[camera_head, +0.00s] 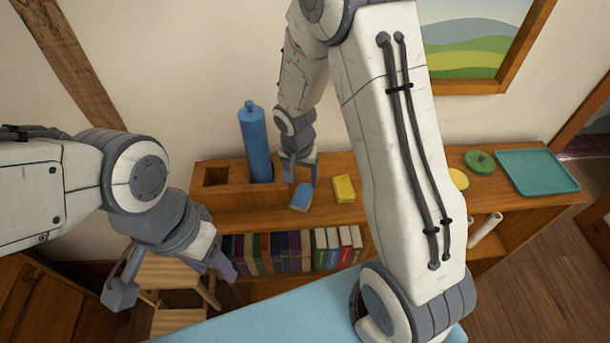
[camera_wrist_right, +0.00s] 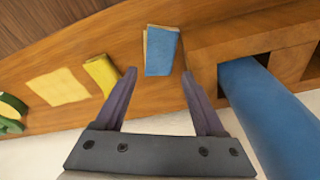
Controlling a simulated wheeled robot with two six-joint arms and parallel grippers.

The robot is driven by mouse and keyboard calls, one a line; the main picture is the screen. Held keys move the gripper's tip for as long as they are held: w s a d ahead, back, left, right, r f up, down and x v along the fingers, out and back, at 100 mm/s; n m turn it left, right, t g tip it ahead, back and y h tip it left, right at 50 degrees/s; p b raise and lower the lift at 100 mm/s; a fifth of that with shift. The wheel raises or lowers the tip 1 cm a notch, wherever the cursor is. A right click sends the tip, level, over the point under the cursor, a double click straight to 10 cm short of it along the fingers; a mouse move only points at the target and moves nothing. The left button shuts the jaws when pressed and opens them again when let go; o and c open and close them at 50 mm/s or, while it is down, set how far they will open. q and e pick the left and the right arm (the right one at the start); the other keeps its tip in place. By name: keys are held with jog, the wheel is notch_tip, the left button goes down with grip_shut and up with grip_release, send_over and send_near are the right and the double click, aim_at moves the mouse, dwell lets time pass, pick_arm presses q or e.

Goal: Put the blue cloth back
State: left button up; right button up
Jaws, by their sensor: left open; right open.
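The blue cloth (camera_head: 301,196) lies folded on the wooden shelf top, just right of a wooden block with square openings. In the right wrist view the blue cloth (camera_wrist_right: 162,52) lies ahead between the fingertips, with a tan strip along its left edge. My right gripper (camera_head: 299,172) is open and empty, close behind the cloth; I cannot tell whether it touches it. It also shows in the right wrist view (camera_wrist_right: 159,75). My left gripper (camera_head: 172,282) is open and empty, low in front of the shelf.
A tall blue bottle (camera_head: 254,145) stands in the wooden block (camera_head: 225,193). A folded yellow cloth (camera_head: 344,188) lies right of the blue one. A green lid (camera_head: 480,161) and teal tray (camera_head: 541,173) sit further right. Books (camera_head: 285,252) fill the shelf below. A slatted stool (camera_head: 175,271) stands at left.

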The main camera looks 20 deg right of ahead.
jog(key=shift+a+f, duration=0.1)
jog(key=shift+f, duration=0.05)
jog(key=shift+r+p, duration=0.2)
jog(key=shift+p, duration=0.1)
jog(key=shift+w+a+r+p, duration=0.1)
jog(key=shift+r+p, duration=0.35)
jog(key=shift+r, duration=0.25)
notch_tip(320, 180, up, 11)
jog(key=s+a+b, duration=0.2)
jog(key=b, duration=0.1)
jog(key=s+a+n, duration=0.3)
jog(key=s+n, duration=0.2)
jog(key=s, duration=0.2)
jog(key=s+a+r+n+g+y, duration=0.1)
jog(key=s+a+n, duration=0.3)
jog(key=s, duration=0.3)
jog(key=s+a+r+n+y, duration=0.1)
jog(key=s+a+n, duration=0.2)
jog(key=s+n, duration=0.3)
jog(key=shift+s+a, duration=0.25)
jog(key=shift+s, duration=0.5)
